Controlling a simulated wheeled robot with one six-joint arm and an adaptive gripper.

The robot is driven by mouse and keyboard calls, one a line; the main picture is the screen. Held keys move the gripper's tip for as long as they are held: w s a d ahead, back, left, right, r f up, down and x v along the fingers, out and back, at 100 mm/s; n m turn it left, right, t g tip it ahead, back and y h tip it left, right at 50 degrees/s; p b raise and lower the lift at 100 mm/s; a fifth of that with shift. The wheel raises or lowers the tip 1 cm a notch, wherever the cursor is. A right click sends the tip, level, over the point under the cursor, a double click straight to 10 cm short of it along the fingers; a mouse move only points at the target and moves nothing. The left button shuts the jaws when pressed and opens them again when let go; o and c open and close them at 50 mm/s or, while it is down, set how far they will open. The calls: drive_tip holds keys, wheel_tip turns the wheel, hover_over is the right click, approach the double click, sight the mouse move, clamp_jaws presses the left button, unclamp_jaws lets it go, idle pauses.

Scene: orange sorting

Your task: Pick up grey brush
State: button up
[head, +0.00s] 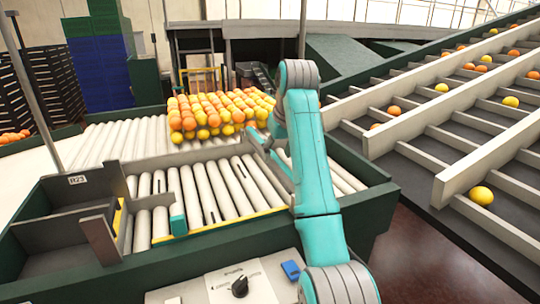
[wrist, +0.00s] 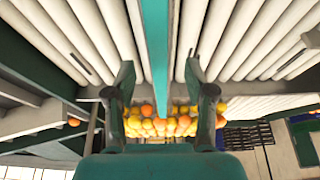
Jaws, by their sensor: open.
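I cannot make out a grey brush for certain in either view. A brownish-grey upright block (head: 100,238) leans at the front of the dark box at left; I cannot tell what it is. My gripper (head: 262,145) is over the roller conveyor in the head view, partly hidden by my teal arm. In the wrist view my gripper (wrist: 159,72) has its two dark fingers wide apart, with nothing held between them. A teal strip and a grey bar show beyond the fingers there.
Piled oranges and lemons (head: 220,112) lie at the back of the roller conveyor (head: 205,190). A small teal block (head: 177,218) stands near its front edge. A blue object (head: 291,270) sits by the control panel (head: 235,284). A sloped slatted conveyor (head: 440,130) rises at right.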

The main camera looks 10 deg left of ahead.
sight(277, 159)
drive_tip(key=x, duration=0.3)
drive_tip(key=shift+s+d+f, duration=0.1)
clamp_jaws()
